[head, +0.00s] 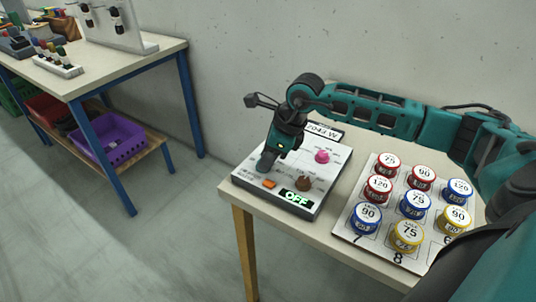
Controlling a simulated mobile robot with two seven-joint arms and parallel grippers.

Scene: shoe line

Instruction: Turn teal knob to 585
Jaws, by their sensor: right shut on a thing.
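A light grey control box (285,205) sits on the table's left end. My right gripper (267,161) reaches down to the box's left part and is shut on the teal knob, which its fingers almost wholly hide. The knob's pointer and scale cannot be made out. The box also carries a pink knob (322,156), a brown knob (303,184) and an orange switch (269,184). The green-lit display (297,198) at its front reads OFF. My left gripper is not in view.
A white board (350,225) with several red, blue and yellow numbered tins stands right of the box. A sign (324,130) stands behind the box. A blue-legged bench (110,65) with a purple crate (108,142) below is at the left, across open floor.

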